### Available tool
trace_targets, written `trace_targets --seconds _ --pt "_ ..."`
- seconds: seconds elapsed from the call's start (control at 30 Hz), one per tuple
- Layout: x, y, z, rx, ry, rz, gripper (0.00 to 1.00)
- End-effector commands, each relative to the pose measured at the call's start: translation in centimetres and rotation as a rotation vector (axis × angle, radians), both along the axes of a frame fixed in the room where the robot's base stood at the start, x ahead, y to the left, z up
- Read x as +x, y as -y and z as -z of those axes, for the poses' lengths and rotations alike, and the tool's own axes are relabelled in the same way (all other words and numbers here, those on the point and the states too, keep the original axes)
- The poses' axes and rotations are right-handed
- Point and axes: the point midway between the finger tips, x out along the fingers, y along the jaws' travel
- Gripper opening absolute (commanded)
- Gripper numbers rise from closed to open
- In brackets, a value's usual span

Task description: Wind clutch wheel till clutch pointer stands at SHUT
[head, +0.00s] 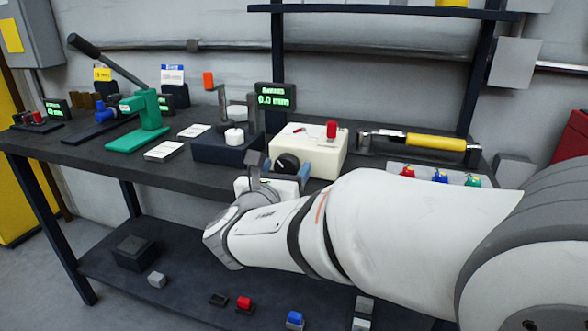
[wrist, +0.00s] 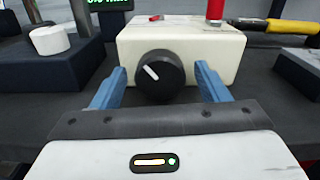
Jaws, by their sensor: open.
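No wheel marked clutch and no SHUT mark can be read in either view. A black round knob (wrist: 159,75) with a white pointer line sits on the front of a cream box (wrist: 215,50). The line points to the upper left. In the head view the knob (head: 287,163) is partly behind my gripper. My gripper (wrist: 160,80) is open, with one blue finger on each side of the knob. Gaps show between fingers and knob, and nothing is held. I cannot tell how far the fingertips reach along the knob.
A red button (head: 331,129) stands on the cream box. Left are a dark block with a white cap (head: 234,136), a 0.0 mm display (head: 274,99) and a green lever press (head: 148,115). Right are a yellow-handled tool (head: 436,142) and a panel of coloured buttons (head: 440,177).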

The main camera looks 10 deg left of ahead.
Motion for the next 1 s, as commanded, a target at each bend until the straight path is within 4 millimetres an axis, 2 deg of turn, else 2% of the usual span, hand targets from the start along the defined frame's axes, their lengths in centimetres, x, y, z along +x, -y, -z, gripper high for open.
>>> trace_targets --seconds 0.2,0.73,1.0 --pt "0.01 -0.02 -0.01 0.000 0.000 -0.001 0.68" --pt "-0.06 -0.09 0.01 0.001 -0.001 -0.002 0.25" --pt "-0.17 -0.24 0.16 0.029 0.001 -0.006 0.23"
